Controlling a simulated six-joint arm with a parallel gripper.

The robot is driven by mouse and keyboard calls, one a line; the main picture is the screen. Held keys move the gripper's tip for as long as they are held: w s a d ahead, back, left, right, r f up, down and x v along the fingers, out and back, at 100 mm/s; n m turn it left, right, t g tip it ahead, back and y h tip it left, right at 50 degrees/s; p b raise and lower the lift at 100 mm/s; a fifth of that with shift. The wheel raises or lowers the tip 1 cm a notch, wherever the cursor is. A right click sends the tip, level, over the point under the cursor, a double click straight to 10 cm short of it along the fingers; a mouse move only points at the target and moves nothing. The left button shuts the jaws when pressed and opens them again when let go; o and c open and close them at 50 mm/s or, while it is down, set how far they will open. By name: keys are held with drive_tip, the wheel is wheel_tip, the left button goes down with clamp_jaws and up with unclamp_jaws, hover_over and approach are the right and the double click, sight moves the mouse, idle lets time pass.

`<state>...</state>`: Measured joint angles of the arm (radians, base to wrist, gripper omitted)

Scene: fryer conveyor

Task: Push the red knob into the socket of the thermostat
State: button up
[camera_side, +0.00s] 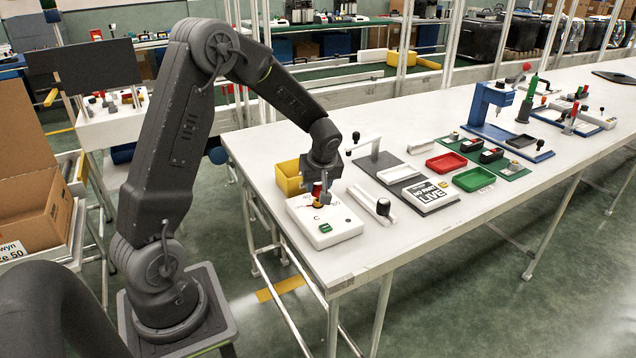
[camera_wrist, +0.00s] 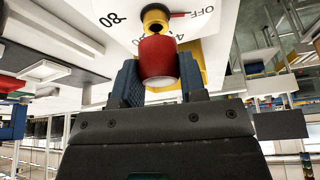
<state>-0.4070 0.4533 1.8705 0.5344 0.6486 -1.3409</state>
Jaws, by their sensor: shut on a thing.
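The thermostat (camera_side: 345,228) is a white box near the table's left front edge, with a green switch on its front. In the wrist view its white face (camera_wrist: 118,22) carries the marks OFF, 40 and 80 around a brass-coloured socket (camera_wrist: 155,16). My gripper (camera_side: 318,196) is over the thermostat, pointing down. In the wrist view the gripper (camera_wrist: 160,78) is shut on the red knob (camera_wrist: 158,58), one blue finger on each side. The knob's far end is in line with the socket and meets it in the picture; I cannot tell how deep it sits.
A yellow bin (camera_side: 288,178) stands just behind the thermostat. A white bar with a black knob (camera_side: 382,207) lies to its right. Further right are a sign plate (camera_side: 432,196), a red tray (camera_side: 446,162) and a green tray (camera_side: 473,180). The table's front right is clear.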

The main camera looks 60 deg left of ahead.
drive_tip(key=shift+f, duration=0.95)
drive_tip(key=o, duration=1.1)
drive_tip(key=shift+r, duration=0.1)
drive_tip(key=shift+v, duration=2.95)
